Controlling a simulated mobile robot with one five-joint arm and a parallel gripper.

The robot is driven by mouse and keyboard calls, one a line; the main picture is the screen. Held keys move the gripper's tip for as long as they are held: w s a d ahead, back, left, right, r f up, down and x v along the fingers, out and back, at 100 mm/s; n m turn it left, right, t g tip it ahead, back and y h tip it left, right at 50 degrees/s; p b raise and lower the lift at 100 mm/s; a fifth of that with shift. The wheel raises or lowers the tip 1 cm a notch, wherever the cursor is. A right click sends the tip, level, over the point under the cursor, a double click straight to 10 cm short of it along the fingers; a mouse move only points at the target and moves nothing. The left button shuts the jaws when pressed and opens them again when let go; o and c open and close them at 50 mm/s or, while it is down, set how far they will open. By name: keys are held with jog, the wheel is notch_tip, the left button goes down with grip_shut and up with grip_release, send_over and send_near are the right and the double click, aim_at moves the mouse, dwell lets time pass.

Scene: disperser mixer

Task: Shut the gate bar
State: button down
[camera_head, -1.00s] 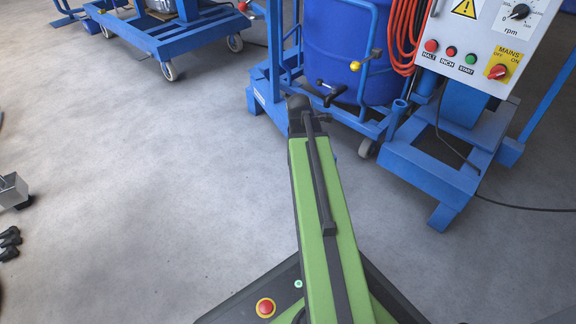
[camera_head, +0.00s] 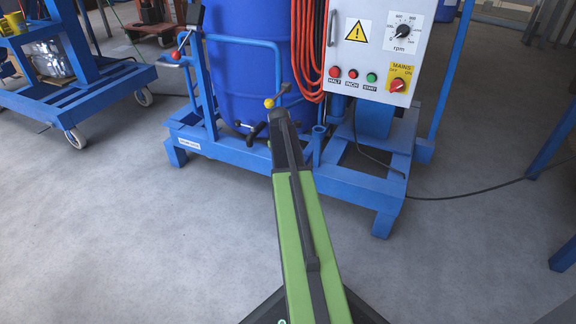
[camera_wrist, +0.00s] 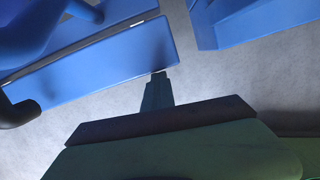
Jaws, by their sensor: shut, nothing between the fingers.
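The gate bar (camera_head: 240,40) is a blue tube that runs from an upright post at the left across the front of the blue drum (camera_head: 245,80). It bends down at the right and has a yellow knob (camera_head: 269,102) near its lower end. I cannot tell whether its end is seated in anything. My gripper (camera_head: 279,114) shows as the dark end of my arm, just below the yellow knob in the picture; contact cannot be made out. In the wrist view my gripper (camera_wrist: 158,76) is shut and empty, its tip beside a blue beam (camera_wrist: 100,65).
The control box (camera_head: 375,45) with buttons and a red mains switch stands right of the drum. The blue base frame (camera_head: 355,185) juts toward me at right. A black cable (camera_head: 455,196) lies on the floor. Another blue wheeled frame (camera_head: 85,100) stands left. The front-left floor is clear.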

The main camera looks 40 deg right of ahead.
jog(key=shift+w+d+r+h, duration=0.1)
jog(key=shift+w+d+h, duration=0.1)
jog(key=shift+d, duration=0.45)
jog(key=shift+w+d+h, duration=0.1)
jog(key=shift+w+d, duration=0.05)
jog(key=shift+d, duration=0.45)
jog(key=shift+w+a, duration=0.1)
jog(key=shift+a+r+p, duration=0.2)
jog(key=shift+r+p, duration=0.25)
jog(key=shift+p, duration=0.25)
jog(key=s+a+p+v, duration=0.1)
jog(key=p+v, duration=0.6)
jog(key=shift+a, duration=0.25)
